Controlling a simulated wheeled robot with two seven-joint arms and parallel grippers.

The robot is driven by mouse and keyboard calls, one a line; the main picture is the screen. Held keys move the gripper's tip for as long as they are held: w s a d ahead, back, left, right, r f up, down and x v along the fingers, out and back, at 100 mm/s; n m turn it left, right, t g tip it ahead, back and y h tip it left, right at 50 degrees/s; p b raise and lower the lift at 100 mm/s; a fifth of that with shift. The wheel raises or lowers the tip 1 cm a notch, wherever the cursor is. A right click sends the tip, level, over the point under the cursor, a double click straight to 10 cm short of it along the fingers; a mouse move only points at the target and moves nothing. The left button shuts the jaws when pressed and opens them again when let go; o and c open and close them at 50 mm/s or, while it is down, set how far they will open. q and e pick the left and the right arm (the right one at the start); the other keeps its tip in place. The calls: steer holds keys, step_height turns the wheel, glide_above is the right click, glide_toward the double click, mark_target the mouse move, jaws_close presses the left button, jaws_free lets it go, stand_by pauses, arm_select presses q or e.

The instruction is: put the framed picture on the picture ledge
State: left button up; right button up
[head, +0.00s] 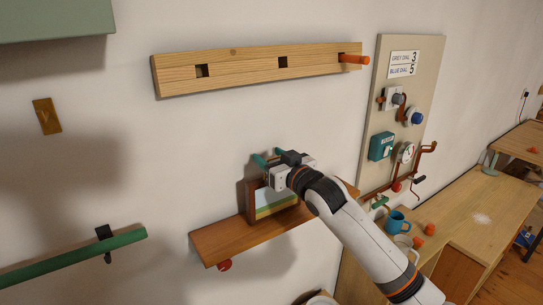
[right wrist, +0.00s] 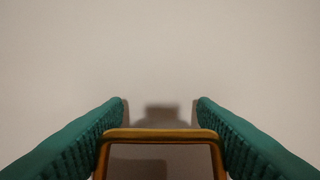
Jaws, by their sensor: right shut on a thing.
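The framed picture (head: 275,207), with a wooden frame and a pale and green image, is upright at the wooden picture ledge (head: 225,241) on the wall. Its lower edge appears at the ledge's top; whether it rests there or hangs just above, I cannot tell. My right gripper (head: 267,158) is shut on the picture from above. In the right wrist view, green finger pads flank the frame's top bar (right wrist: 160,134), with the plain wall beyond. Part of the picture is hidden behind my right gripper and arm. My left gripper is not in view.
A wooden peg rail (head: 225,72) with an orange peg is on the wall above. A dial panel (head: 405,110) is at the right. A green rail (head: 70,257) is at lower left. A blue mug (head: 397,221) stands on the wooden bench (head: 455,215). The ledge's left part is clear.

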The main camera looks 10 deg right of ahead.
steer(key=shift+f, duration=0.15)
steer(key=o, duration=1.3)
steer(key=shift+o, duration=0.2)
steer(key=shift+r, duration=0.25)
steer(key=b+v, duration=0.3)
steer(key=v, duration=0.9)
steer(key=shift+b, duration=0.4)
steer(key=shift+f, duration=0.15)
